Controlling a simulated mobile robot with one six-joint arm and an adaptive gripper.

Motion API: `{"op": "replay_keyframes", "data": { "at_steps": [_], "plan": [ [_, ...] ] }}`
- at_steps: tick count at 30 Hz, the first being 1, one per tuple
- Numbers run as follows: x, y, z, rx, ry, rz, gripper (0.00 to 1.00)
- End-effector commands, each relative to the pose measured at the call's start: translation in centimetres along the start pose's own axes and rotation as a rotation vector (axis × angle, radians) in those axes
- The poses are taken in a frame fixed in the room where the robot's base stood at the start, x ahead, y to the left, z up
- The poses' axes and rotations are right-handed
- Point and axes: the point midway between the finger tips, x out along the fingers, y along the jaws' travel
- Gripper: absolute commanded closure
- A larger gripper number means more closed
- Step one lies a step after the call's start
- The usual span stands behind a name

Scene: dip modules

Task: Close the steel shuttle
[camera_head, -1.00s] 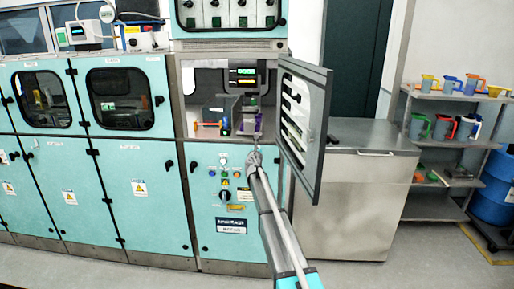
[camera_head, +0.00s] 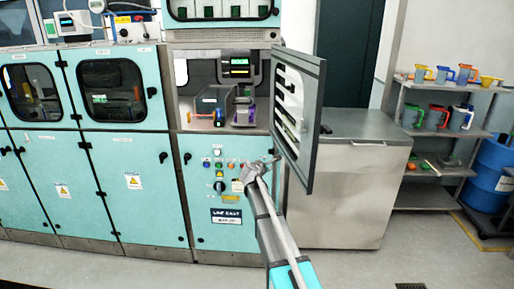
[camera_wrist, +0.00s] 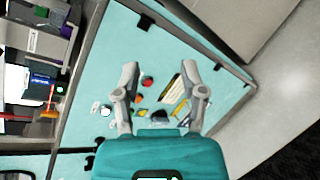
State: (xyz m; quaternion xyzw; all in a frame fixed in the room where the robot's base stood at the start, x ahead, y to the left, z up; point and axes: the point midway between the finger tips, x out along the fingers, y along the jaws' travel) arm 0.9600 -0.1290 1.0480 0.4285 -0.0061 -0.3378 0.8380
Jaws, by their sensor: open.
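The picture does not make plain which part is the steel shuttle. An open compartment (camera_head: 184,100) in the teal machine holds a grey box (camera_head: 213,100) and a purple-sided holder (camera_head: 243,112). The purple part also shows at the upper left of the wrist view (camera_wrist: 66,30). The compartment's grey-framed door (camera_head: 314,130) with a window stands swung open to the right. My gripper (camera_head: 258,170) is open and empty in front of the control panel, below the compartment and left of the door's lower edge. In the wrist view its spread fingers (camera_wrist: 162,70) face the panel buttons.
The panel carries several buttons and a black knob (camera_head: 219,187). A steel cabinet (camera_head: 350,190) stands behind and right of the door. A shelf with coloured jugs (camera_head: 437,118) and a blue drum (camera_head: 493,175) are at the far right. The floor in front is clear.

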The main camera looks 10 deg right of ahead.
Motion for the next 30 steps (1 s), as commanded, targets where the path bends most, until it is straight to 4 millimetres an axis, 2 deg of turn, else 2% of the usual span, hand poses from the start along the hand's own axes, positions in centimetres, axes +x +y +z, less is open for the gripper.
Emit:
{"op": "replay_keyframes", "data": {
  "at_steps": [1, 6, 11, 15, 21, 24, 27, 30],
  "plan": [
    [-2.4, -2.6, 0.3, 0.113, 0.013, -0.066, 0.46],
    [-8.0, -9.8, -0.1, 0.492, 0.038, -0.315, 0.46],
    [-14.4, -16.1, -1.3, 0.811, 0.035, -0.575, 0.46],
    [-20.8, -20.9, -2.6, 1.050, 0.007, -0.824, 0.46],
    [-29.6, -25.8, -4.1, 1.282, -0.068, -1.159, 0.46],
    [-32.9, -27.1, -4.6, 1.343, -0.105, -1.283, 0.46],
    [-35.0, -27.8, -4.8, 1.377, -0.133, -1.365, 0.46],
    [-36.0, -28.1, -5.0, 1.393, -0.148, -1.408, 0.46]
  ]
}}
